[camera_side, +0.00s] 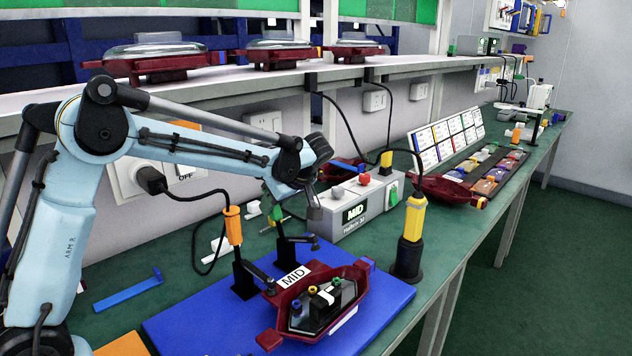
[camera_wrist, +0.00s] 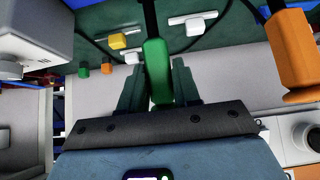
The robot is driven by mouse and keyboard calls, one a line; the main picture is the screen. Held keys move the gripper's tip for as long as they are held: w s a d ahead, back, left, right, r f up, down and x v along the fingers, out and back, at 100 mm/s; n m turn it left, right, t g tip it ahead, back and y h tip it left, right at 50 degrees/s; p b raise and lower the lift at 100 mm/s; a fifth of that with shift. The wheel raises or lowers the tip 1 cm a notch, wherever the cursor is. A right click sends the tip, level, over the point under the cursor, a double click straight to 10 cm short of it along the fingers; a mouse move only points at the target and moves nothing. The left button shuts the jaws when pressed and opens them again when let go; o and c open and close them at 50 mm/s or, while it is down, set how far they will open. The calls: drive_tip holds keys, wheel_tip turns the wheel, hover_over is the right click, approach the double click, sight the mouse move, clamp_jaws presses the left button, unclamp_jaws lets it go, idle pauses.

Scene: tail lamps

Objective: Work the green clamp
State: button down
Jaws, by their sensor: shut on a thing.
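The green clamp's handle (camera_wrist: 157,72) stands between my gripper's fingers (camera_wrist: 156,82) in the wrist view, and the gripper is shut on it. A dark red lamp housing (camera_side: 282,316) with a MID label lies on the board. The orange clamp handle (camera_side: 233,225) stands upright on the left post; it also shows in the wrist view (camera_wrist: 291,50). Fingertip contact is partly hidden in the side view.
A yellow-and-black tool (camera_side: 411,235) stands upright at the board's right. A blue bar (camera_side: 128,290) lies at left. Dark cables hang near the orange handle.

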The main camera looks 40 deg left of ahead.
drive_tip(key=shift+d+r+y, duration=0.1)
drive_tip(key=shift+d+y, duration=0.75)
drive_tip(key=shift+y, duration=0.45)
drive_tip(key=c, duration=0.9)
unclamp_jaws()
drive_tip(key=v, duration=1.2)
drive_tip(key=shift+d, duration=0.1)
